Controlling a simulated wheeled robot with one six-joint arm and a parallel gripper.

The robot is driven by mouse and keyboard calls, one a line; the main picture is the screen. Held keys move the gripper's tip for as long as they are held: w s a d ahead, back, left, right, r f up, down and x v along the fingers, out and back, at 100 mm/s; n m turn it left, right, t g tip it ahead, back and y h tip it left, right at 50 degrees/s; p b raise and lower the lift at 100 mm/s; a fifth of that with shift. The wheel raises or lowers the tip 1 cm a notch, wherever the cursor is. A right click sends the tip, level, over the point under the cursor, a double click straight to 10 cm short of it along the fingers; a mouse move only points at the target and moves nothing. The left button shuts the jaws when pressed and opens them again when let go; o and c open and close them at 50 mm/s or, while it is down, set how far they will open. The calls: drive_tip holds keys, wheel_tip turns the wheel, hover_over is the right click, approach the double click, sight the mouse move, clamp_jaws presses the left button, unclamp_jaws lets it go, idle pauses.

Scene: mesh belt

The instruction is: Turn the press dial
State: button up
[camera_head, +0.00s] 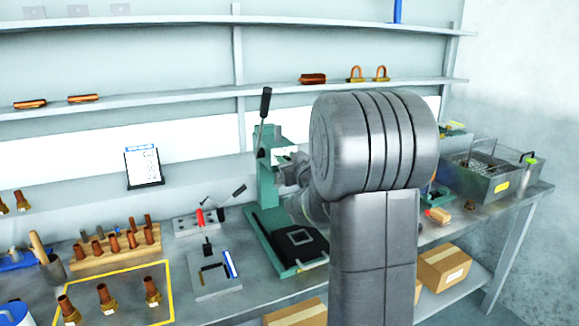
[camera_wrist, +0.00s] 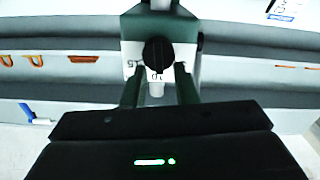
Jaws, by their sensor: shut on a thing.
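The green press (camera_head: 268,190) stands on the bench left of my arm, with its black-knobbed lever raised and a black plate on its base. Its upper part fills the top middle of the wrist view (camera_wrist: 185,28). The round black press dial (camera_wrist: 157,52) sits on a white scale plate with a 5 at its left and a 0 below. My gripper (camera_wrist: 158,72) reaches up to the dial with a dark finger on each side and is shut on it. The finger contact is dark and hard to make out. In the head view my arm hides the fingertips and dial.
Left of the press are small fixtures (camera_head: 214,275), a wooden rack of copper pieces (camera_head: 115,248) and a yellow-outlined area with copper parts. A metal basket (camera_head: 485,170) stands at the right. Shelves run behind; cardboard boxes (camera_head: 443,270) sit below.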

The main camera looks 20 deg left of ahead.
drive_tip(key=n+b, duration=0.1)
drive_tip(key=b, duration=0.1)
drive_tip(key=n+b, duration=0.2)
drive_tip(key=f+n+b, duration=0.1)
drive_tip(key=b, duration=0.1)
drive_tip(key=shift+s+a+f, duration=0.1)
drive_tip(key=shift+s+a, duration=0.1)
drive_tip(key=shift+s, duration=0.05)
drive_tip(key=n+b, duration=0.1)
drive_tip(key=n, duration=0.1)
drive_tip(key=n+b, duration=0.4)
drive_tip(key=shift+s+a, duration=0.2)
drive_tip(key=shift+s, duration=0.05)
drive_tip(key=shift+b, duration=0.35)
drive_tip(key=o, duration=1)
drive_tip(key=shift+c, duration=0.2)
drive_tip(key=v, duration=1.4)
drive_tip(key=shift+p, duration=0.45)
drive_tip(key=shift+a, duration=0.1)
